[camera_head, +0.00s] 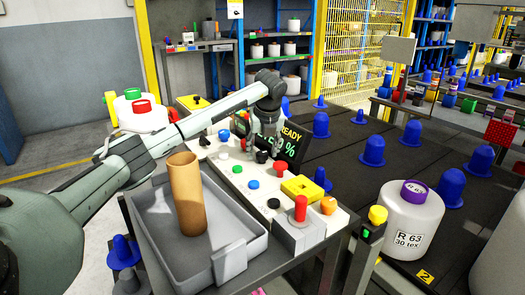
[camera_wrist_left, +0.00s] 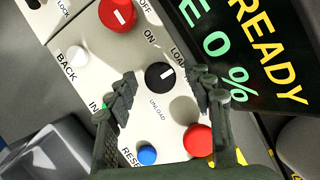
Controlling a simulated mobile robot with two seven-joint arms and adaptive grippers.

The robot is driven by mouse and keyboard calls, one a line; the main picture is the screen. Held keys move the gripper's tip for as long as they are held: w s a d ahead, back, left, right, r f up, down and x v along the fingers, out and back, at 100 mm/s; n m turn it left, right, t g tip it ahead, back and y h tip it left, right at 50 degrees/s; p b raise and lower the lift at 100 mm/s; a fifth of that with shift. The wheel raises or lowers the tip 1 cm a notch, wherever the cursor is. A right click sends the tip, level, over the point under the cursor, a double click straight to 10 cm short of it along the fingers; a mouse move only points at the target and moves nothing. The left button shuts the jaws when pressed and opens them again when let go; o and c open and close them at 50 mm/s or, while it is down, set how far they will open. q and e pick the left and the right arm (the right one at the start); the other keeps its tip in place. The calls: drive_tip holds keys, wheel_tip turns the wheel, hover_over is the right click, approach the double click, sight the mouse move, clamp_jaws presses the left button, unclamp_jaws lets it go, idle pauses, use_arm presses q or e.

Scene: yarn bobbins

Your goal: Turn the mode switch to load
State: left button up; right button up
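The mode switch (camera_wrist_left: 160,76) is a round black knob with a short white mark, on the pale control panel in the left wrist view. Its mark points up and right; the word LOAD is above right of it and UNLOAD below it. The knob also shows in the head view (camera_head: 262,156), under the gripper. My left gripper (camera_wrist_left: 166,92) is open, with one finger on each side of the knob and visible gaps to it. In the head view, the left gripper (camera_head: 264,145) points down at the panel. My right gripper is not in view.
A red knob (camera_wrist_left: 118,14), a white button (camera_wrist_left: 78,55), a red button (camera_wrist_left: 198,139) and a blue button (camera_wrist_left: 147,155) surround the switch. A display (camera_head: 291,144) reading READY stands close behind the gripper. A grey tray (camera_head: 175,262) holds a brown tube (camera_head: 186,195).

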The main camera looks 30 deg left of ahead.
use_arm(q)
drive_tip(key=v, duration=1.2)
drive_tip(key=shift+a, duration=0.1)
